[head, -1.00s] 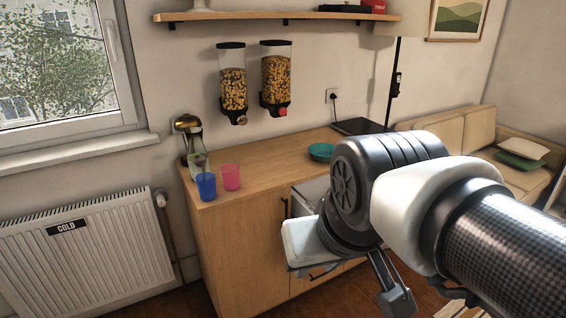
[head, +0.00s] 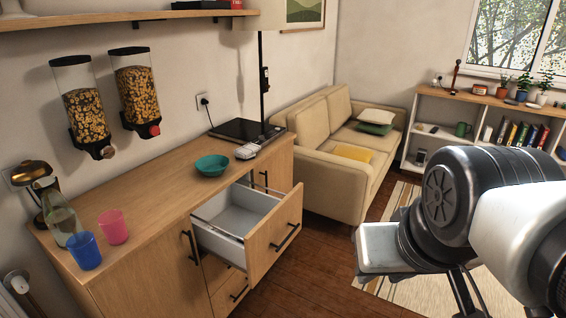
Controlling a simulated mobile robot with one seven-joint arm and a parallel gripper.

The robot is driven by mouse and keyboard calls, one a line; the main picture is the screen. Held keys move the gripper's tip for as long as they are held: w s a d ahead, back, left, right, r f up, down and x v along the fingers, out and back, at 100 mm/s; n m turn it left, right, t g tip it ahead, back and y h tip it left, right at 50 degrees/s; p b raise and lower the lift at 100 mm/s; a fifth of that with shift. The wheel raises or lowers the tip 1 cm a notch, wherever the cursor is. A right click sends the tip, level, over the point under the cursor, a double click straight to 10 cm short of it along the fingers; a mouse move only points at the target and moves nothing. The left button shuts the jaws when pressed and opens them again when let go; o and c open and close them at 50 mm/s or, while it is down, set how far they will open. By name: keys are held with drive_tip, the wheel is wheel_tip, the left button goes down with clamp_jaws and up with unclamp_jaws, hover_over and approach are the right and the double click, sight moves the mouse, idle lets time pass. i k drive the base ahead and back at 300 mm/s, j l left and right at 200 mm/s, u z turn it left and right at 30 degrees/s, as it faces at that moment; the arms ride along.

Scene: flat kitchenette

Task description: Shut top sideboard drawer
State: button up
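The top sideboard drawer (head: 272,240) is pulled well out of the wooden sideboard (head: 150,268). Its wooden front with a dark bar handle faces right, and its pale grey inside looks empty. My gripper (head: 468,296) is at the lower right, to the right of the drawer and apart from it in the picture. Its fingers run off the bottom edge, so their tips and opening are hidden. I see nothing held.
A blue cup (head: 85,251), pink cup (head: 113,227), glass bottle (head: 62,225) and teal bowl (head: 212,166) stand on the sideboard. A beige sofa (head: 318,170) is beyond it. Wooden floor (head: 312,262) lies open between drawer and rug (head: 392,290).

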sight(266, 224)
drive_tip(key=j, duration=0.8)
drive_tip(key=i+u, duration=0.75)
drive_tip(key=i+j+z, duration=0.1)
drive_tip(key=i, duration=0.1)
